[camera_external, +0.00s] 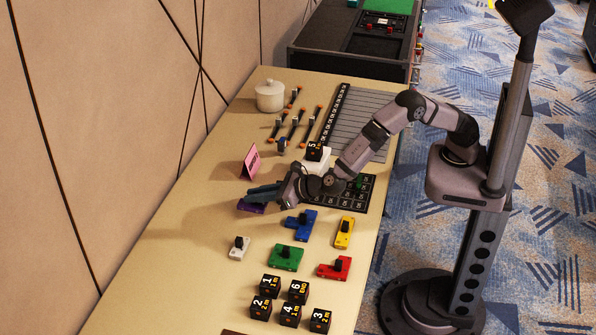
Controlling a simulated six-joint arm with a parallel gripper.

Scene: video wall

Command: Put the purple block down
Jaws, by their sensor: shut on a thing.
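The purple block (251,207) is at the tips of my gripper (256,197), on the left half of the tan table (190,231). My gripper points left and is shut on the block, with its fingers partly covering it. The block is at or just above the table surface; I cannot tell whether it touches. A pink folded card (250,162) stands just behind it.
Blue (301,223), yellow (344,232), green (286,257), red (334,268) and white (239,248) blocks lie to the right and in front. Several black numbered cubes (290,314) stand at the near end. A white lidded pot (270,95) is at the back. The table left of the gripper is clear.

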